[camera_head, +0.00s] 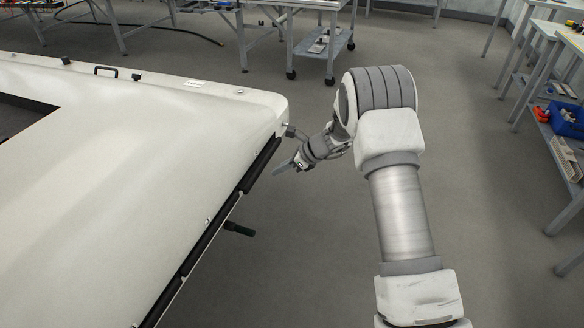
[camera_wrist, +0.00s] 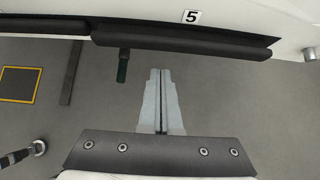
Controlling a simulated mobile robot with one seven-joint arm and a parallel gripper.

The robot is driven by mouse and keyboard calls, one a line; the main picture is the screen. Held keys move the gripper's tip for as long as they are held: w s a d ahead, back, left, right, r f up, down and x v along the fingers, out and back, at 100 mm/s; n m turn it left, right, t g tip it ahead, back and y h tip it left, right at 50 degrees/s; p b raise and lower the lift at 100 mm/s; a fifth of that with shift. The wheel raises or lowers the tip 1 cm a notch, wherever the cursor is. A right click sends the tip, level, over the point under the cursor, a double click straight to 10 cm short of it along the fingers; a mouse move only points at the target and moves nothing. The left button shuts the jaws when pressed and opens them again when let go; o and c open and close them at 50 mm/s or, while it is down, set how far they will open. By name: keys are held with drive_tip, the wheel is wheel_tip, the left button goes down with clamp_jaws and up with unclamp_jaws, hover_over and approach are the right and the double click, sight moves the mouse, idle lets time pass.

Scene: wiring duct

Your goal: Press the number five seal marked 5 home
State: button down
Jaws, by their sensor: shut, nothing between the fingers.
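The number five seal (camera_wrist: 185,40) is a long dark strip along the edge of the white panel in the wrist view, below a white label marked 5 (camera_wrist: 191,17). A dark band shows above it toward its right end. In the head view the dark strip near the panel's corner (camera_head: 261,163) appears to be the same seal. My gripper (camera_head: 277,171) is beside that corner in the head view. In the wrist view its two pale fingers (camera_wrist: 160,72) are together and empty, pointing at the seal, with their tips appearing a little short of it. I cannot tell the exact gap.
Another dark strip (camera_wrist: 42,25) adjoins the seal's left end. A dark green handle (camera_wrist: 122,67) sticks out below the edge and also shows in the head view (camera_head: 239,229). The white panel (camera_head: 120,180) fills the left. Open floor lies right of it.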

sight(259, 167)
drive_tip(key=a, duration=0.1)
drive_tip(key=w+a, duration=0.1)
drive_tip(key=shift+a+r, duration=0.15)
drive_tip(key=shift+a, duration=0.35)
drive_tip(key=shift+w+a+r+p, duration=0.1)
drive_tip(key=shift+w+a+p, duration=0.05)
drive_tip(key=shift+a, duration=0.25)
drive_tip(key=shift+w+a+r+p, duration=0.1)
drive_tip(key=shift+w+a+p, duration=0.05)
drive_tip(key=shift+a, duration=0.25)
drive_tip(key=shift+w+a+f, duration=0.1)
drive_tip(key=shift+a, duration=0.15)
drive_tip(key=shift+d, duration=0.1)
